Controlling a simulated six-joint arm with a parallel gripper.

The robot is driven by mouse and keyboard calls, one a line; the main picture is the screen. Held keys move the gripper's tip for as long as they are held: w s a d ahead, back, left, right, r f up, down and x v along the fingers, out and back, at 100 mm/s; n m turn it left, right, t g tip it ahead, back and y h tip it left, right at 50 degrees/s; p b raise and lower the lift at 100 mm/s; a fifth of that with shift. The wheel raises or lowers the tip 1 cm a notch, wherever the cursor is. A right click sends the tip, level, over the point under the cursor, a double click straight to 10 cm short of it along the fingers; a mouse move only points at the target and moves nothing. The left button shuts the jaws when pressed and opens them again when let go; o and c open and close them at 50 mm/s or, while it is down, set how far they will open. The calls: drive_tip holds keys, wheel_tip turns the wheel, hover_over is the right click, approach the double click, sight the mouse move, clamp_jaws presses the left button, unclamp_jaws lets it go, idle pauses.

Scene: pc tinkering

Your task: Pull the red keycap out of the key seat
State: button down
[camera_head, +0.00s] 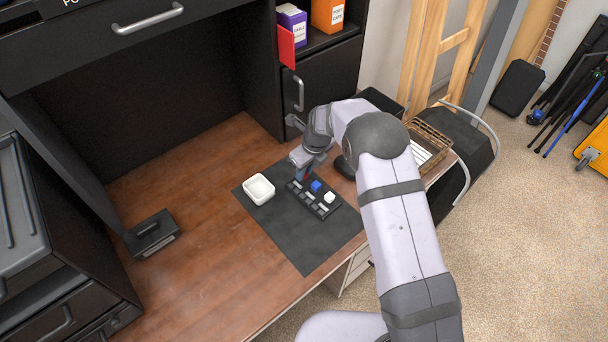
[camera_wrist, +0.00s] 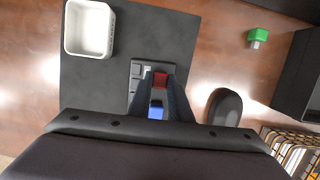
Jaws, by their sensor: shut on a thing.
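The red keycap (camera_wrist: 160,80) shows between the fingertips of my gripper (camera_wrist: 159,84) in the wrist view. The fingers are shut on it. In the head view my gripper (camera_head: 304,172) is over the left end of the small black keypad (camera_head: 325,207), and the keycap there is mostly hidden. A blue keycap (camera_head: 316,186) and a white keycap (camera_head: 330,197) stand on the keypad to the right. The blue one also shows in the wrist view (camera_wrist: 156,112). I cannot tell whether the red keycap is still in its seat.
A white square bowl (camera_head: 259,189) stands on the dark mat (camera_head: 305,247), left of the keypad. A black mouse (camera_wrist: 224,108) lies to the right in the wrist view, with a green object (camera_wrist: 257,37) beyond it. A wicker basket (camera_head: 430,150) is at the desk's right edge.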

drive_tip(key=shift+r+p, duration=0.4)
drive_tip(key=shift+r, duration=0.15)
drive_tip(key=shift+w+a+p+v, duration=0.1)
drive_tip(key=shift+p+v, duration=0.55)
drive_tip(key=shift+v, duration=0.05)
drive_tip(key=shift+w+a+p+v, duration=0.1)
drive_tip(key=shift+a+p+v, duration=0.05)
drive_tip(key=shift+p+v, duration=0.55)
